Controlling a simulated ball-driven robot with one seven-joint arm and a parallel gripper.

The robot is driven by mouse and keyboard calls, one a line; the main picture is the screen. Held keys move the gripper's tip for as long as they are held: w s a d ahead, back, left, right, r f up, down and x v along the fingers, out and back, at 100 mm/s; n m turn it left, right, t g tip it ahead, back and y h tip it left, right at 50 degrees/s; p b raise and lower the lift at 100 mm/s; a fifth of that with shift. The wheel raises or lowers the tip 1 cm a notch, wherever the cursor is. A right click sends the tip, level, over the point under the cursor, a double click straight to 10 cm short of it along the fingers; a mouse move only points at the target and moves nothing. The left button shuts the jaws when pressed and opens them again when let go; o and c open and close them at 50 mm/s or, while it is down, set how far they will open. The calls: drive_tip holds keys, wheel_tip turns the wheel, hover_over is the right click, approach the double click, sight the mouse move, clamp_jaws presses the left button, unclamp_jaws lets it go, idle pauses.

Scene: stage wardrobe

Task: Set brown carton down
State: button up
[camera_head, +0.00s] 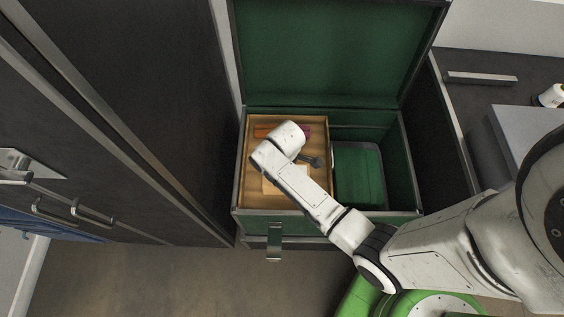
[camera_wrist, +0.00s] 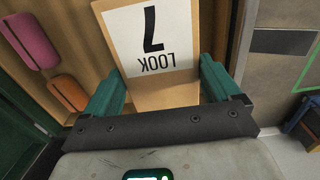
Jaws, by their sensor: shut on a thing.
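The brown carton (camera_wrist: 165,97) has a white label reading "LOOK 7", upside down in the wrist view. My gripper (camera_wrist: 160,78) has its teal fingers on either side of the carton and is shut on it. In the head view my arm reaches over a wooden tray (camera_head: 255,190) in the left part of an open, green-lined trunk (camera_head: 398,150). A pale tan shape (camera_head: 283,183) beside my wrist is probably the carton. My wrist hides most of the gripper there. I cannot tell whether the carton touches the tray floor.
An orange item (camera_wrist: 68,92) and a pink item (camera_wrist: 30,42) lie in the tray beside the carton. The trunk's right part holds a green compartment (camera_head: 358,175). The raised lid (camera_head: 320,50) stands behind. A dark cabinet (camera_head: 150,110) is close on the left.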

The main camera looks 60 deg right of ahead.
drive_tip(key=shift+w+f, duration=0.45)
drive_tip(key=shift+f, duration=0.05)
drive_tip(key=shift+w+d+f+b, duration=0.1)
drive_tip(key=shift+f+b, duration=0.05)
drive_tip(key=shift+f, duration=0.75)
drive_tip(key=shift+w+f+b, duration=0.1)
drive_tip(key=shift+f+b, duration=0.05)
drive_tip(key=shift+f, duration=0.75)
drive_tip(key=shift+f, duration=0.1)
drive_tip(key=o, duration=1)
drive_tip(key=shift+c, duration=0.2)
wheel_tip(320, 180, up, 12)
drive_tip(key=shift+r+p, duration=0.1)
drive_tip(key=shift+p, duration=0.5)
